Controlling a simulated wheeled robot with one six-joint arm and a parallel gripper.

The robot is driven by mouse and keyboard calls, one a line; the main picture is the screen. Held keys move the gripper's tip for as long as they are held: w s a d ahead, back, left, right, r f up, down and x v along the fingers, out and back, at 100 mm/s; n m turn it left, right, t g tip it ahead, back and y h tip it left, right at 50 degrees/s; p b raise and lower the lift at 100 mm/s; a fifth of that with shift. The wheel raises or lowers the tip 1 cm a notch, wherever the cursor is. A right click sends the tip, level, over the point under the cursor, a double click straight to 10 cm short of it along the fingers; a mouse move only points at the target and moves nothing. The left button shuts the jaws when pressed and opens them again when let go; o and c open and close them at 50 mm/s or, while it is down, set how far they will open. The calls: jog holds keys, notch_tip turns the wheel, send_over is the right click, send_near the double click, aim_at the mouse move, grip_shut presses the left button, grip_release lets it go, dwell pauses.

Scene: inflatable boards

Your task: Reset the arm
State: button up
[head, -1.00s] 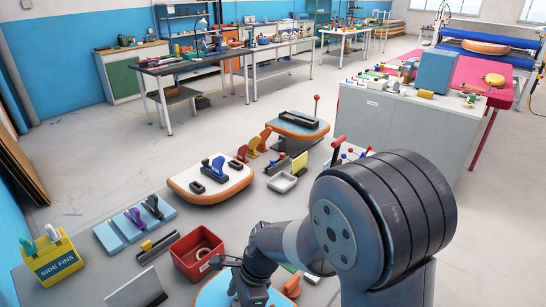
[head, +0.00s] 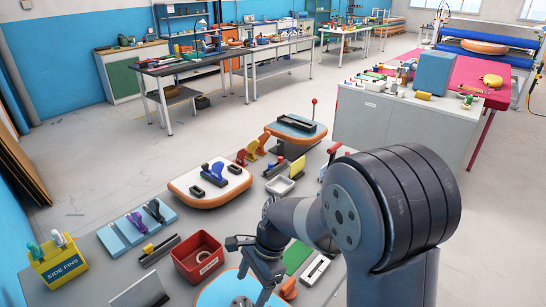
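My arm reaches in from the lower right of the head view, over the grey work table (head: 85,289). My gripper (head: 262,292) points down near the bottom edge, over or beside an orange-rimmed blue board (head: 222,290). Its fingers are dark, small and partly cut off by the frame, so I cannot tell whether they are open or shut. I see nothing clearly held.
Close to the gripper are a red bin (head: 187,264) and a green mat (head: 297,257). A yellow side-fins box (head: 58,265), a blue fin tray (head: 113,240) and an orange-rimmed board (head: 207,199) lie leftward. A grey cabinet (head: 385,125) stands behind the arm.

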jog(key=shift+w+d+f+n, duration=0.3)
jog(key=shift+d+n, duration=0.05)
jog(key=shift+d, duration=0.25)
jog(key=shift+w+d+f+n, duration=0.3)
jog(key=shift+d+n, duration=0.05)
jog(key=shift+d, duration=0.25)
